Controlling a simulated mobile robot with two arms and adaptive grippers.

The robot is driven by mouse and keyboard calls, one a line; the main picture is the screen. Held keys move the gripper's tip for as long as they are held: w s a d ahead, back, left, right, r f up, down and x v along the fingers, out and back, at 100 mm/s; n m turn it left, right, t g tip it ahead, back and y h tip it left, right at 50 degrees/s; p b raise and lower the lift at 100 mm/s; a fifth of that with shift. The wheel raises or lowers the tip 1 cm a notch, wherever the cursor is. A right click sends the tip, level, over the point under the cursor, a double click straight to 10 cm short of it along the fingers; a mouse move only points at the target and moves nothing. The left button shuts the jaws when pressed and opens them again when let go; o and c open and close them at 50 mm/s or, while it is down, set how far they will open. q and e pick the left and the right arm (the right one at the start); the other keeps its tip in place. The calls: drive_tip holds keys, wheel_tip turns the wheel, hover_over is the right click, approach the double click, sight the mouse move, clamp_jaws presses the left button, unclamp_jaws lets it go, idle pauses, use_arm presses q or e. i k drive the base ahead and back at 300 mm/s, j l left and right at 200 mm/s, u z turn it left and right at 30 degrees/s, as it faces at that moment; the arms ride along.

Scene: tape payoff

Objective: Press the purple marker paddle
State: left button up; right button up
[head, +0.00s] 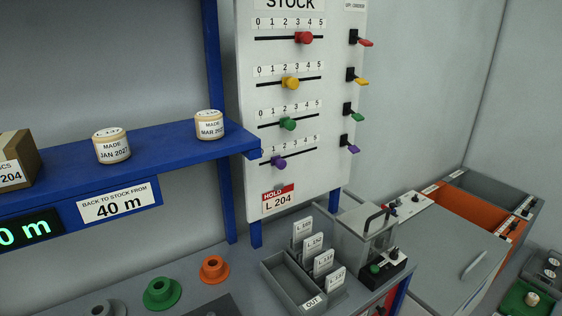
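The purple marker paddle (353,149) is the lowest in a column of small coloured paddles on the right side of the white stock board (335,100). It sticks out to the right and slightly down from a black mount. A round purple slider knob (278,163) sits on the lowest scale of the same board, between the 1 and 2 marks. Neither of my grippers shows in the head view.
Red (365,42), yellow (361,81) and green (357,117) paddles sit above the purple one. A blue shelf (180,160) with tape rolls is at left. Below the board are a grey card tray (285,285) and a clear-boxed device (366,232). Orange bin (460,203) at right.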

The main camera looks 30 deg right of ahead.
sight(354, 149)
drive_tip(key=z, duration=1.4)
